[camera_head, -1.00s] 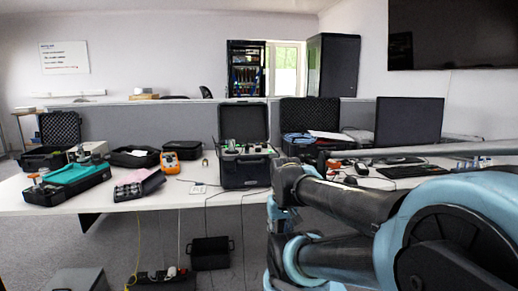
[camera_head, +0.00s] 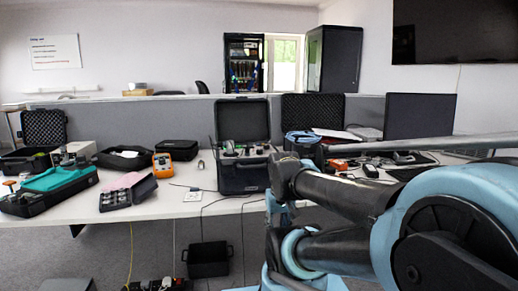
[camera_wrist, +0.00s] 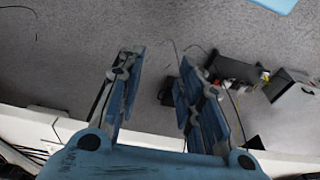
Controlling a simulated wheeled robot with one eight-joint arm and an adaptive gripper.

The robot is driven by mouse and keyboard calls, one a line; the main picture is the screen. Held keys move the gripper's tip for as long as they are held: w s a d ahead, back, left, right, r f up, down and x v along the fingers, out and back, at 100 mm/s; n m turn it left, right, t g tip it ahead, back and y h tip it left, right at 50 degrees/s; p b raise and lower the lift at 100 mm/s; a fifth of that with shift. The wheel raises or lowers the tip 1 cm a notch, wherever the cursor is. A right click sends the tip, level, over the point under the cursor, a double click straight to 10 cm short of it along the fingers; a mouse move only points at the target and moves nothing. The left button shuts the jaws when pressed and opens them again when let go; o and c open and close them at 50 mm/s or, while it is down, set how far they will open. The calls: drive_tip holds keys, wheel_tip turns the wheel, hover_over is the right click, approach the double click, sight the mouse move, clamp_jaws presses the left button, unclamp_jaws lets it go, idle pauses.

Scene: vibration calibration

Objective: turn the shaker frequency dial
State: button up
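An open black hard case (camera_head: 244,178) stands near the front edge of the white table, with light-coloured equipment in its upper part. This may be the shaker unit; a frequency dial is too small to make out. My gripper (camera_wrist: 160,62) shows in the wrist view with its two blue-padded fingers apart and nothing between them. Below it in that view are grey carpet and the pale table edge. My gripper cannot be made out in the head view, where my arm reaches toward the table right of the case.
A monitor (camera_head: 419,117) stands at the right. A black bin (camera_head: 208,259) is on the floor under the table. Cables hang over the front edge.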

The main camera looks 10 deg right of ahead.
drive_tip(key=shift+a, duration=0.1)
drive_tip(key=shift+o, duration=1.3)
drive_tip(key=shift+s+r, duration=0.15)
drive_tip(key=shift+r, duration=0.05)
wheel_tip(320, 180, up, 34)
drive_tip(key=m+g, duration=0.2)
drive_tip(key=m, duration=0.6)
hover_over(260, 152)
drive_tip(key=w, duration=0.2)
drive_tip(key=f, duration=1.6)
drive_tip(key=shift+s+f, duration=0.25)
drive_tip(key=shift+f, duration=0.15)
drive_tip(key=shift+c, duration=0.5)
clamp_jaws()
